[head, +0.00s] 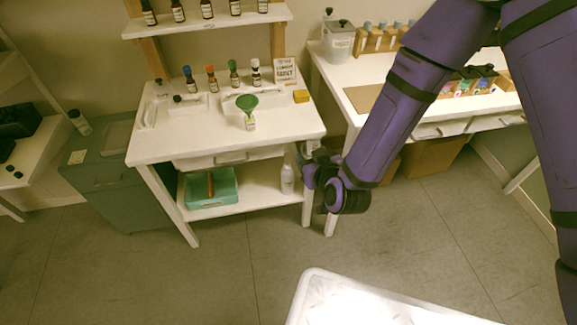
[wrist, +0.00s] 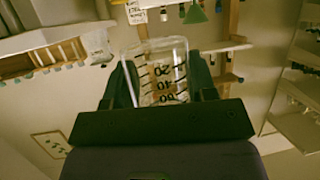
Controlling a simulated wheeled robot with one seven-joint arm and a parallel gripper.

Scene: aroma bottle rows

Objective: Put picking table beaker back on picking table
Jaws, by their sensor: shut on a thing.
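My gripper (wrist: 163,78) is shut on a clear glass beaker (wrist: 165,62) with dark graduation marks, one finger on each side of it. The wrist picture is upside down, and the beaker looks roughly upright in the room. In the head view my gripper (head: 308,168) is in front of the right front leg of the left white table (head: 158,150), below its top. Another white table (head: 352,78) stands to the right, partly behind my arm.
A sign (head: 285,71) and a yellow block (head: 301,96) are at the left table's right back. A white-rimmed surface (head: 312,290) is at the front. The left table's front has bare room.

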